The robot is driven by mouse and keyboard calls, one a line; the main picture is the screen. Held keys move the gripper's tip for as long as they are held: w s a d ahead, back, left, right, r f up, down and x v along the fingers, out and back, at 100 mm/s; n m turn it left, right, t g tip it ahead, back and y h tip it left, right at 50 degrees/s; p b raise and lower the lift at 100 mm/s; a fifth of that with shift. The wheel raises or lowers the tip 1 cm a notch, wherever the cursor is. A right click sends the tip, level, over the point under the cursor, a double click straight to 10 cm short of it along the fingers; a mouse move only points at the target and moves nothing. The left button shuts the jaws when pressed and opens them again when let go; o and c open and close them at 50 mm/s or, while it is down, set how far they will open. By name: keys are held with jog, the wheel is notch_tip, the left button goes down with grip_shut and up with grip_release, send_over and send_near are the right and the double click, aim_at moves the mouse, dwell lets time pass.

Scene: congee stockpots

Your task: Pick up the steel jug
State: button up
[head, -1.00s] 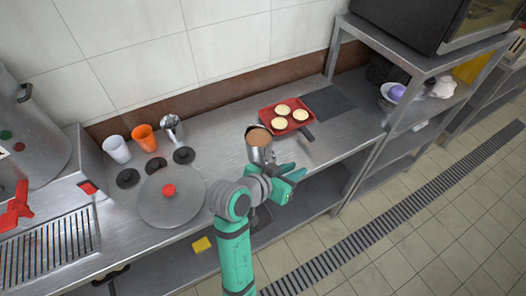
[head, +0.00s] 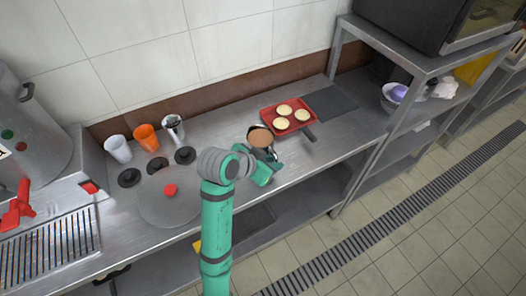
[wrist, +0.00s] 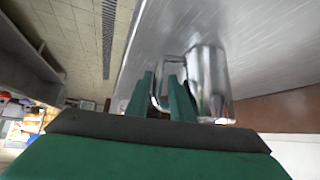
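The steel jug (head: 260,137) stands on the steel counter, its round brown top visible in the head view. My gripper (head: 273,157) is at its near right side and hides most of its body. In the wrist view the shiny jug (wrist: 208,85) is right of the fingers, with its loop handle towards them. The gripper (wrist: 161,80) has its two green fingers apart, one on each side of the handle's outer bar. A gap shows between them, and I see no firm closure on the handle.
A red tray (head: 268,115) with several pale rounds lies just behind the jug. A white cup (head: 118,149), an orange cup (head: 146,138) and a steel container (head: 173,128) stand left. A round lid (head: 150,205) with a red knob lies nearer. A shelf rack (head: 420,62) stands right.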

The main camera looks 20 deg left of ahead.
jog(key=shift+d+x, duration=0.1)
jog(key=shift+x, duration=1.2)
jog(key=shift+d+x, duration=0.15)
jog(key=shift+x, duration=1.15)
jog(key=shift+r, duration=0.1)
grip_shut()
jog(key=shift+r, duration=0.1)
